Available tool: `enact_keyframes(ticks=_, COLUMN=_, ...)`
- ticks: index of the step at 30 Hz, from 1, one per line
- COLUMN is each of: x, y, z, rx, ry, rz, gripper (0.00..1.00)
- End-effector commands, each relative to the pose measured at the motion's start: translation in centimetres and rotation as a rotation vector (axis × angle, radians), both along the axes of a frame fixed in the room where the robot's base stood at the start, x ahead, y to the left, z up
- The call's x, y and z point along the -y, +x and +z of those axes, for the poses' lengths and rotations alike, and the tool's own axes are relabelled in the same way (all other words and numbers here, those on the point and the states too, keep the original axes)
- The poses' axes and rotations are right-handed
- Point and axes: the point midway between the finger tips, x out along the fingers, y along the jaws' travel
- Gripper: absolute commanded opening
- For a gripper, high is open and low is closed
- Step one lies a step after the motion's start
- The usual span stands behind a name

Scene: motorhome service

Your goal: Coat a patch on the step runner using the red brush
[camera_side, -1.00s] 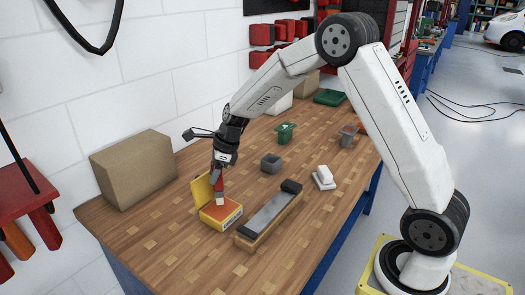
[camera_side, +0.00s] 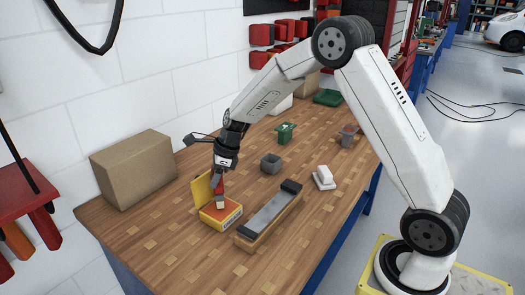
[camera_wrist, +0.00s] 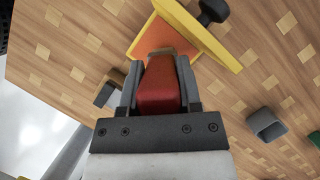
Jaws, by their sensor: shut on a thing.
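My gripper (camera_side: 221,172) is shut on the red brush (camera_side: 219,187), whose handle points up and whose pale tip points down. The brush also shows between the fingers in the wrist view (camera_wrist: 160,90). Its tip is at the open yellow and orange box (camera_side: 222,222); I cannot tell if it touches the orange inside. The box also shows in the wrist view (camera_wrist: 140,45), its yellow lid raised. The step runner (camera_side: 267,216), a long grey strip with a dark end on a wooden base, lies just right of the box.
A small grey open bin (camera_side: 271,163) stands behind the runner. A white block on a grey pad (camera_side: 324,177) lies to the right. A cardboard box (camera_side: 133,170) stands by the wall. A green bin (camera_side: 285,132) and a grey cup (camera_side: 348,136) stand farther back.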

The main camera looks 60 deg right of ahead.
Motion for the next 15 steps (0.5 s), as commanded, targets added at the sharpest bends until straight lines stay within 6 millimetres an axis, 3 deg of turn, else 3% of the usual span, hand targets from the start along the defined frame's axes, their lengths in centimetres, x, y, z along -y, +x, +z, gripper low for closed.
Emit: enact_keyframes(ticks=15, x=0.00, y=0.02, z=-0.32, rx=0.000, ry=0.000, rz=0.000, gripper=0.00)
